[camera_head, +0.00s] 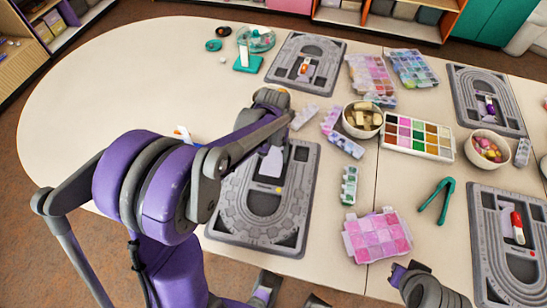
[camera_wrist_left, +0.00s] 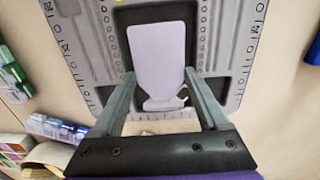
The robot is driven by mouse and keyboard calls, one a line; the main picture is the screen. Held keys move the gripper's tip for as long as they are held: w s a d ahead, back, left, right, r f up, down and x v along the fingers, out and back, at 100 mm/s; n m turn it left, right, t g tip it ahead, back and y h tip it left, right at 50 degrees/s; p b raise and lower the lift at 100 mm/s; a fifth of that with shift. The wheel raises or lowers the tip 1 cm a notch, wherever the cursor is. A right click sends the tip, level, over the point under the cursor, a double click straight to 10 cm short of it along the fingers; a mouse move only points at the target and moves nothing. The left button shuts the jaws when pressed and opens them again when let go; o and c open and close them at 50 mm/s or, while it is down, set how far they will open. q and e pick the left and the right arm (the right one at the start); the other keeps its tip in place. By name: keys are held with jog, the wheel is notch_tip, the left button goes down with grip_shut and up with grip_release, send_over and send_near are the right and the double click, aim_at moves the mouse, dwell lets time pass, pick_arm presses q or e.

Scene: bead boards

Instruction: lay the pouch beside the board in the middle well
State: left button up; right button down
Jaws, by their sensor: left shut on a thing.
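The pouch (camera_head: 271,161) is a pale lavender, flat piece with a narrow neck. It also shows in the left wrist view (camera_wrist_left: 158,55). My left gripper (camera_wrist_left: 160,80) is shut on the pouch near its neck. In the head view the left gripper (camera_head: 272,145) is over the upper part of the near grey bead board (camera_head: 232,215). The pouch is over the board's dark middle well (camera_head: 262,204); whether it touches the well floor I cannot tell. My left arm hides the board's upper left part.
Another grey board (camera_head: 283,66) lies behind, with more boards (camera_head: 470,100) at the right. A bowl of tan pieces (camera_head: 362,118), a paint-like tray (camera_head: 418,137), a pink bead box (camera_head: 376,236) and green tweezers (camera_head: 437,201) lie right of the near board. The table's left side is mostly clear.

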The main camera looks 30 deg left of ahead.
aim_at(273, 158)
pick_arm(q)
jog(key=shift+f, duration=1.25)
jog(key=shift+f, duration=0.15)
jog(key=o, duration=1)
